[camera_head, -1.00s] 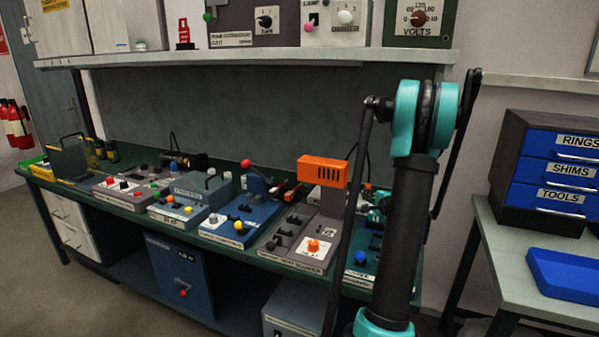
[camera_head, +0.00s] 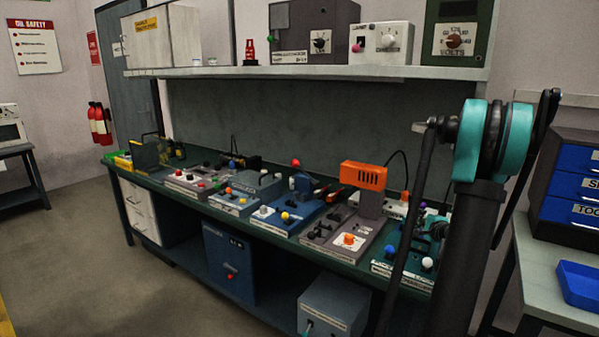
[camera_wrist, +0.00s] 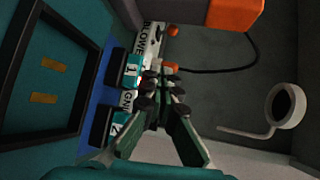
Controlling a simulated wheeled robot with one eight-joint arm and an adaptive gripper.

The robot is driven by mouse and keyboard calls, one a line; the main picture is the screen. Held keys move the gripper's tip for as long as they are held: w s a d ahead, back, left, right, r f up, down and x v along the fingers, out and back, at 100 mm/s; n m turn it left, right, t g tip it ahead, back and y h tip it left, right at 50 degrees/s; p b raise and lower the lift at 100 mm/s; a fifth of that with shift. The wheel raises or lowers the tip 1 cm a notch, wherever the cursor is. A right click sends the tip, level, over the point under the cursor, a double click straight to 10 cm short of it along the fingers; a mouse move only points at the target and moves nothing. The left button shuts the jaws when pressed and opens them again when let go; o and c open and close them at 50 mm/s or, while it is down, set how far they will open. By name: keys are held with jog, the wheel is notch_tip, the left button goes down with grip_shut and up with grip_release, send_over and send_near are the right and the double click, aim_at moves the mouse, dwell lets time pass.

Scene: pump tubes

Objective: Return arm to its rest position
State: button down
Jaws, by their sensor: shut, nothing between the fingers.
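My arm rises at the right of the head view, with a teal and black joint (camera_head: 484,140) at its top and dark links hanging from it. In the wrist view my gripper (camera_wrist: 160,82) shows as dark green linkages with black fingertip pads drawn together, nothing held between them. It is in front of a bench device with blue and black parts and plates marked 1 and 2. In the head view the gripper is mostly hidden behind my arm, so its exact height over the bench cannot be told.
A long green bench (camera_head: 190,205) carries several control panels and an orange box-shaped device (camera_head: 363,175). A shelf (camera_head: 320,73) with instruments runs above. A drawer cabinet (camera_head: 575,185) and blue tray (camera_head: 580,284) stand right. The floor at left is clear.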

jog(key=s+a+n+g, duration=0.1)
jog(key=a, duration=0.3)
jog(key=s+a+n+g+y, duration=0.1)
jog(key=s+a+n, duration=0.1)
jog(key=a, duration=0.2)
jog(key=s+a+n, duration=0.2)
jog(key=a, duration=0.2)
jog(key=shift+f+g+y, duration=0.35)
jog(key=shift+g+y, duration=0.05)
jog(key=s+a+n+g, duration=0.1)
jog(key=s+a, duration=0.1)
jog(key=s+a+f+n+g, duration=0.1)
jog(key=s+a+n, duration=0.1)
jog(key=s+a, duration=0.1)
jog(key=s+a+f+n+g, duration=0.1)
jog(key=s+a+n, duration=0.1)
jog(key=s+a, duration=0.1)
jog(key=shift+s+a+f, duration=0.1)
jog(key=shift+s+a, duration=0.15)
jog(key=s+a+f+n+g+h, duration=0.1)
jog(key=s+f+n+g, duration=0.1)
jog(key=s, duration=0.8)
jog(key=s+a+f+n+g+h, duration=0.2)
jog(key=s+n, duration=0.4)
jog(key=s, duration=0.5)
notch_tip(320, 180, down, 2)
jog(key=shift+f+g, duration=0.25)
jog(key=shift+g, duration=0.25)
